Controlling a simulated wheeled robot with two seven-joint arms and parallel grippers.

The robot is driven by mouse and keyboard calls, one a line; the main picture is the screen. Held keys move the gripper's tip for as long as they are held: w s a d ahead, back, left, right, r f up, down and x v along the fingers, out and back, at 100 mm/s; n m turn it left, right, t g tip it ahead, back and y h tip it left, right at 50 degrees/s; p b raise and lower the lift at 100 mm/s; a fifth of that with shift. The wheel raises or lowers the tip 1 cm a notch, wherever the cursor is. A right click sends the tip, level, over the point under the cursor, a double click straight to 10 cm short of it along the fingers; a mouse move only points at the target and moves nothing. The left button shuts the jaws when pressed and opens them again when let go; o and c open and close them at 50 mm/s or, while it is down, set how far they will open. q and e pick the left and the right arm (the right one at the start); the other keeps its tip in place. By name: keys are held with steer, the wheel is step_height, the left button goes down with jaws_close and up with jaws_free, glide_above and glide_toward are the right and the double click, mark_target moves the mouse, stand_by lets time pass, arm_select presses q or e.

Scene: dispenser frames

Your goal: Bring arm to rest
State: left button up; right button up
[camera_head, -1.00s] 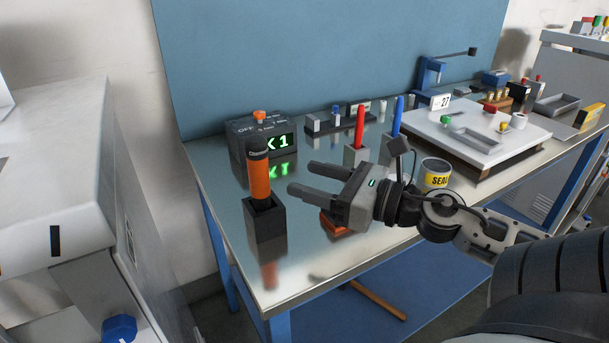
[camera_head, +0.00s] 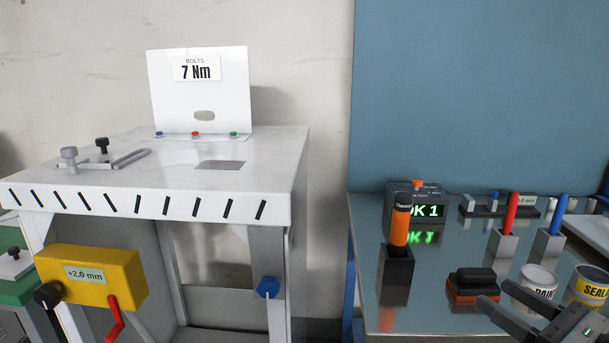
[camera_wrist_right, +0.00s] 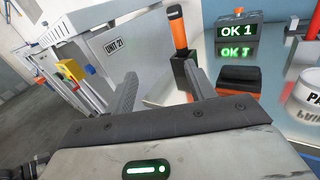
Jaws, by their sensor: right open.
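My right gripper (camera_head: 494,293) shows at the bottom right of the head view, cut off by the frame edge. Its two fingers are apart with nothing between them. It is near the steel bench (camera_head: 375,252), in front of a black and orange block (camera_head: 470,287). In the right wrist view both fingers of the right gripper (camera_wrist_right: 163,88) stand apart and empty. My left gripper is in neither view.
An orange tool (camera_head: 400,226) stands upright in a black holder (camera_head: 396,270). Behind it is a box with a green "OK 1" display (camera_head: 428,212). Two labelled cans (camera_head: 536,280) stand near the gripper. A white cabinet (camera_head: 210,170) with a yellow box (camera_head: 92,277) stands left.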

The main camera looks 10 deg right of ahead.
step_height(320, 180, down, 19)
steer(key=s+a+m+g+h, duration=0.2)
steer(key=m+h, duration=0.4)
steer(key=m, duration=1.8)
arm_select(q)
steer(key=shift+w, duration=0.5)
arm_select(e)
steer(key=s+a+f+m+g+y, duration=0.1)
steer(key=s+a+f+m+g, duration=0.1)
steer(key=a+f+m, duration=0.3)
steer(key=s+a+f+m+g+y, duration=0.2)
steer(key=a+f+m, duration=0.4)
steer(key=a, duration=0.6)
steer(key=shift+s+a+m+g, duration=0.2)
steer(key=shift+s+m+g, duration=0.25)
steer(key=shift+m, duration=0.35)
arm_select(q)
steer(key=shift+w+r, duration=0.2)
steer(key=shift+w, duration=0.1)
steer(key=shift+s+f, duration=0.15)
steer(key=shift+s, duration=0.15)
